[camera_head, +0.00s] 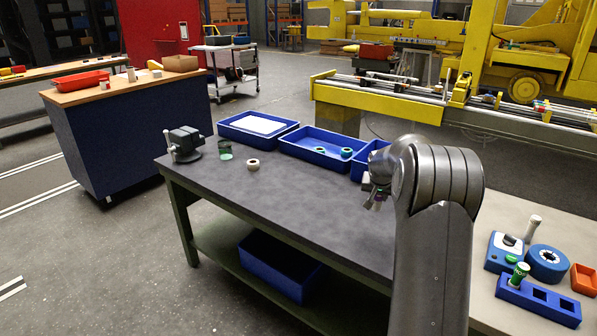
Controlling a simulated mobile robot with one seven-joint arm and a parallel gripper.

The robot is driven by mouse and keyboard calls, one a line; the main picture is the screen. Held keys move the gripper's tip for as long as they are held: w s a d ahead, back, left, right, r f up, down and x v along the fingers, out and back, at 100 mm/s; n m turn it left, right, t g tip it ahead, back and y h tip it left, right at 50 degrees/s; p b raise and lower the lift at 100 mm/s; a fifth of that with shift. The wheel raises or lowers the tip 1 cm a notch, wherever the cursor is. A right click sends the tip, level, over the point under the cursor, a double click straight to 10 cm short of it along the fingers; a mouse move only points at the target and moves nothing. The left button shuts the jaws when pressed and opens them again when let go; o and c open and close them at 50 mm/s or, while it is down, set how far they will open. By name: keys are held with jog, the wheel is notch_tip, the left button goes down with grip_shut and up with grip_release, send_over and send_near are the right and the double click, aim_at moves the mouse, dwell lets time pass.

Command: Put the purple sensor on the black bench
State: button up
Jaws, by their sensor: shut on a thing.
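The black bench (295,205) has a dark top and green legs and stands in the middle of the view. My arm reaches over the bench's right part from the lower right. My gripper (375,201) points down above the bench top, small and partly hidden by my own arm. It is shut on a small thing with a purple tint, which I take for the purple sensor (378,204). The sensor's shape is too small to make out. I cannot tell how high it is above the bench top.
On the bench stand a vise (184,145), a green cup (225,150), a tape roll (253,165) and blue trays (315,148) along the back. The bench's middle and front are clear. A pale table (520,310) at right holds a blue block (538,302) and several other things.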

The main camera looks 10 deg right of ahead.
jog(key=w+a+n, duration=0.1)
jog(key=w+a, duration=0.1)
jog(key=a, duration=0.6)
jog(key=shift+t+y, duration=0.3)
jog(key=shift+w+a+f, duration=1.05)
jog(key=shift+a+f, duration=0.4)
jog(key=shift+f, duration=0.4)
jog(key=shift+w+a+f, duration=1.05)
jog(key=shift+a+f, duration=0.4)
jog(key=shift+f, duration=0.35)
jog(key=shift+w+a+f, duration=1.05)
jog(key=shift+a+f, duration=0.4)
jog(key=shift+f, duration=0.4)
jog(key=o, duration=1)
jog(key=shift+o, duration=0.2)
